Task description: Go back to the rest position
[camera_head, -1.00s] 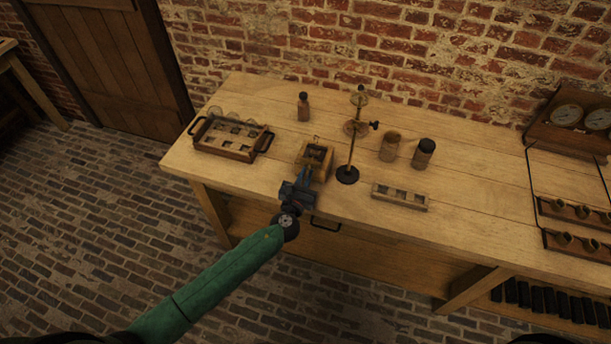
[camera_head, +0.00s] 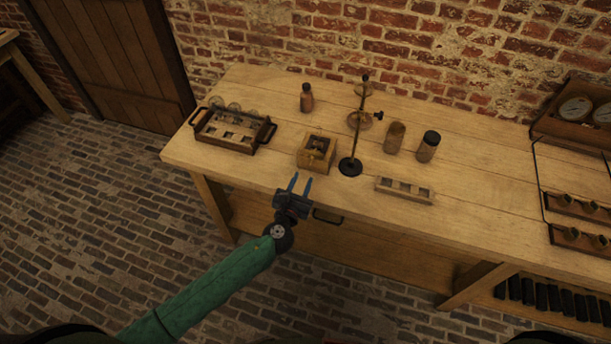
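My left gripper (camera_head: 300,184) is in the camera_head view at the front edge of the workbench (camera_head: 480,190). Its two blue fingers are apart with nothing between them. It is in front of a small wooden box (camera_head: 316,152) with a metal fitting, and apart from it. My green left arm comes in from the bottom left. My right gripper is not in view.
A handled wooden tray (camera_head: 226,144) with glass jars stands at left. A brown bottle (camera_head: 307,98), a brass stand (camera_head: 352,166), two jars (camera_head: 395,138) (camera_head: 428,146) and a slotted wooden block (camera_head: 404,190) stand on the bench. A gauge rack (camera_head: 575,130) is at right.

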